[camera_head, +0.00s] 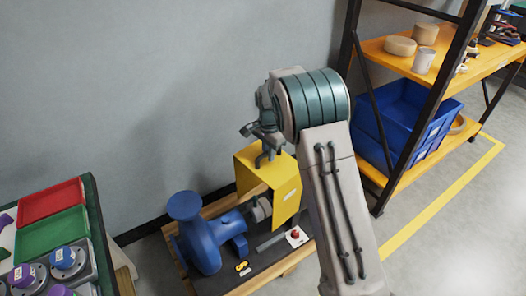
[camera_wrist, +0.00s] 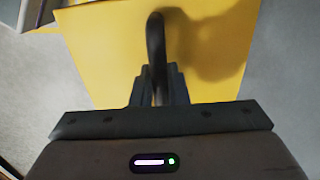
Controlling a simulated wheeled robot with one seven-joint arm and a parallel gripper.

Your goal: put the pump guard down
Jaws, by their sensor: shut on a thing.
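The pump guard (camera_head: 287,196) is a yellow box-shaped cover, shown at the back right of the pump base. Its yellow top (camera_wrist: 100,50) fills much of the wrist view, with a dark curved handle (camera_wrist: 156,38) standing on it. My gripper (camera_head: 265,153) is above the guard, and in the wrist view its fingers (camera_wrist: 157,88) are shut on the handle. The blue pump (camera_head: 205,240) is to the left of the guard. I cannot tell whether the guard's lower edge touches the base, and my arm is close to its right side.
The pump stands on a dark plate with a wooden edge (camera_head: 275,278), with a red button box (camera_head: 296,237) at its right. A table with a red tray (camera_head: 50,203) and a green tray (camera_head: 52,236) is at left. A shelf rack with blue bins (camera_head: 405,120) is at right.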

